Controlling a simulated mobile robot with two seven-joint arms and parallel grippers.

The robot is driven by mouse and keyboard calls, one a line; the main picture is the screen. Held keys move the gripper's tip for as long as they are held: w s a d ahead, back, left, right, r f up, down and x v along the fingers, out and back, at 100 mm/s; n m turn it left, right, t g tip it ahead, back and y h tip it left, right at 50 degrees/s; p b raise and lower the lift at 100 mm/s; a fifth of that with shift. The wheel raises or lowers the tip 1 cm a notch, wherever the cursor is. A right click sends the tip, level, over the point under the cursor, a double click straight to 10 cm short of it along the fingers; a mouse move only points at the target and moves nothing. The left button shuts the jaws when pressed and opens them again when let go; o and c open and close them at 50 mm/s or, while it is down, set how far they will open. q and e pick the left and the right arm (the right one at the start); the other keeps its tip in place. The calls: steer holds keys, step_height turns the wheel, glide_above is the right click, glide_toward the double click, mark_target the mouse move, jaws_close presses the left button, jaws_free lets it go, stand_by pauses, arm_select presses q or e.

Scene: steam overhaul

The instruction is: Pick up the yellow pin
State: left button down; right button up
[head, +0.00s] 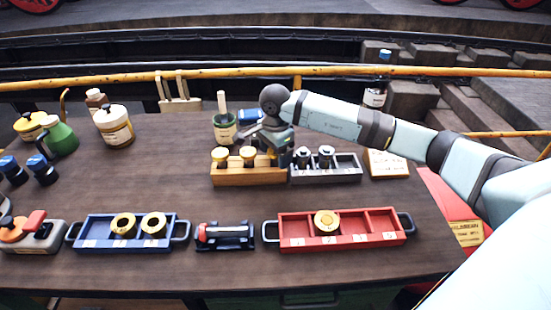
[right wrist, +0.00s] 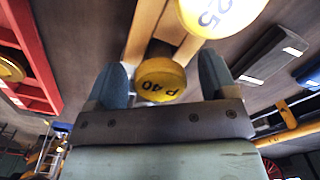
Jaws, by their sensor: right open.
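Two yellow-topped pins stand in a wooden block (head: 240,176) in the head view, a left one (head: 220,155) and a right one (head: 248,153). My right gripper (head: 268,148) is by the right one, coming from behind and to the right. In the right wrist view my right gripper (right wrist: 162,78) is open, with a yellow top marked "P 40" (right wrist: 160,82) showing between its fingers. I cannot tell whether the fingers touch it. A second yellow top marked "25" (right wrist: 208,14) is just beyond. My left gripper is not in view.
A grey tray (head: 345,175) with two metal-topped pins stands right of the block. A green cup (head: 225,131) stands behind it. A red tray (head: 337,240) and a blue tray (head: 90,236) holding rings lie in front. The middle-left tabletop is clear.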

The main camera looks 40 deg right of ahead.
steer(key=c, duration=1.4)
steer(key=shift+r, duration=0.1)
steer(key=shift+r, duration=0.1)
